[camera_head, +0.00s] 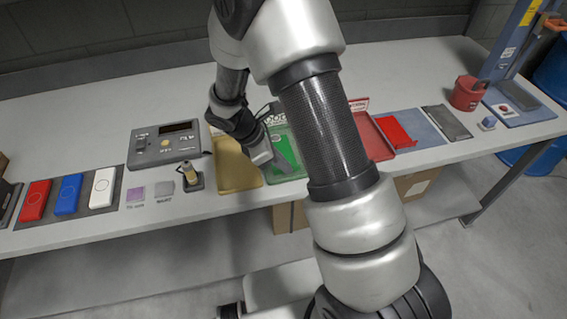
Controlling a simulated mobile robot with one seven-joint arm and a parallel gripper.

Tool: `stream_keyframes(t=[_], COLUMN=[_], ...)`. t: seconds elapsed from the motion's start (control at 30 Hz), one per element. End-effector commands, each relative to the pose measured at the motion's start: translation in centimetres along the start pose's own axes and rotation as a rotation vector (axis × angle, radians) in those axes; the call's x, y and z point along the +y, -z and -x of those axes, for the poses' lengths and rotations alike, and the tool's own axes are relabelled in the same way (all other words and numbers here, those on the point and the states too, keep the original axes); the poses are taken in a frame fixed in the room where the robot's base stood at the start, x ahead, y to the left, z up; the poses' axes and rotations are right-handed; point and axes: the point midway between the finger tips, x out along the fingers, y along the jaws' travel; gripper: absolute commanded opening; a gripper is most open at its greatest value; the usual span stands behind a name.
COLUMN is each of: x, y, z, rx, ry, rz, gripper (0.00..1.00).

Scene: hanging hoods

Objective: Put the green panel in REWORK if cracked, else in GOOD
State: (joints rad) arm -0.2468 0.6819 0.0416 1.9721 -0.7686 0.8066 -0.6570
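A green tray (293,133) with a sign partly reading "GOOD" stands at mid-bench, partly covered by my arm. A red tray (372,138) with a partly hidden red sign stands to its right, behind my arm's dark link. My gripper (277,160) points down at the green tray's left side, by the tan mat (235,172). Its fingertips are small and partly hidden, so I cannot tell whether it is open or holds something. I cannot make out a separate green panel against the green tray. No crack can be seen.
A grey control box (165,143) and red, blue and white cases (68,194) are at left. A red bin (466,93) stands at right.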

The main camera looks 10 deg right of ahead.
Motion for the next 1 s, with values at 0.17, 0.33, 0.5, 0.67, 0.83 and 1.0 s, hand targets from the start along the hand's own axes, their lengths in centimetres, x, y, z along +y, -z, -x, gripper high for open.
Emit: stream_keyframes(t=[0.17,0.33,0.5,0.67,0.83,1.0], x=[0.0,0.0,0.1,0.1,0.1,0.1], y=[0.0,0.0,0.0,0.0,0.0,0.0], z=[0.0,0.0,0.4,2.7,6.8,11.0], rx=[0.000,0.000,0.001,0.002,0.002,0.002], ry=[-0.001,0.000,-0.002,-0.005,-0.006,-0.005], rz=[0.000,0.000,0.000,0.000,0.000,0.000], gripper=[0.24,0.24,0.24,0.24,0.24,0.24])
